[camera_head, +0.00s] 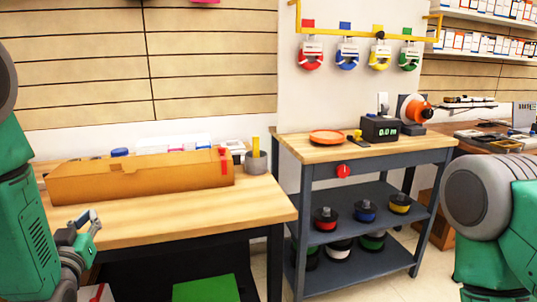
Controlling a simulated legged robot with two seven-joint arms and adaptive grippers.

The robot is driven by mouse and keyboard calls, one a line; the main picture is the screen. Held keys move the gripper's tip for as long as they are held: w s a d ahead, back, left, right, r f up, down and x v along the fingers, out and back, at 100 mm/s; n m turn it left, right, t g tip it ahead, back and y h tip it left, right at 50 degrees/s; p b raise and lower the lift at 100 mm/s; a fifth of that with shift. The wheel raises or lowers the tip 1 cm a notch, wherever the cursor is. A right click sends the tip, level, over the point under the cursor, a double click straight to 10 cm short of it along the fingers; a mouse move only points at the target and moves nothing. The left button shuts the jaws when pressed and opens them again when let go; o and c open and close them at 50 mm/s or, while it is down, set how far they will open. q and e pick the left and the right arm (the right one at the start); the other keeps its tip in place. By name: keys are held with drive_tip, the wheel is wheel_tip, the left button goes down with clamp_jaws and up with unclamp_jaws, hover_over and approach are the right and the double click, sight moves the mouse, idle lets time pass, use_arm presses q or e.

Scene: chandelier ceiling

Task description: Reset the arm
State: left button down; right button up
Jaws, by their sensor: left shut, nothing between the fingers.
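My left gripper (91,222) is at the lower left, in front of the near edge of the left wooden table (235,205). Its fingers are together with nothing between them. My left arm (25,220) comes in along the left edge in green and grey. My right arm (490,200) shows at the right edge, with a large grey joint and green links. My right gripper is outside the view.
A long orange-brown box (140,180) and a grey cup (256,162) stand on the left table. A grey workbench (370,155) holds an orange plate (327,136) and a black device (380,128). Colored tape dispensers (347,58) hang above. Some floor (400,285) is clear.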

use_arm(q)
drive_tip(key=s+d+f+m+g+h+p, duration=0.1)
drive_tip(key=s+d+f+g, duration=0.2)
drive_tip(key=f, duration=0.4)
drive_tip(key=s+d+f+g+h, duration=0.1)
drive_tip(key=s+f+g, duration=0.2)
drive_tip(key=s+f, duration=0.25)
drive_tip(key=s+d+f+m+g+h+p, duration=0.1)
drive_tip(key=s+d+f+g, duration=0.2)
drive_tip(key=f, duration=0.4)
drive_tip(key=s+d+f+g, duration=0.1)
drive_tip(key=s+f+g, duration=0.2)
drive_tip(key=s, duration=0.4)
drive_tip(key=s+d+f+m+g+h, duration=0.1)
drive_tip(key=s+d+f+g, duration=0.1)
drive_tip(key=s, duration=0.6)
drive_tip(key=s+d+f+g+h+p, duration=0.1)
drive_tip(key=s+d+f+g, duration=0.1)
drive_tip(key=s, duration=0.6)
wheel_tip(320, 180, down, 2)
drive_tip(key=shift+s+f+m+g, duration=0.15)
drive_tip(key=shift+f+m+g, duration=0.15)
drive_tip(key=shift+g, duration=0.6)
drive_tip(key=shift+d, duration=0.1)
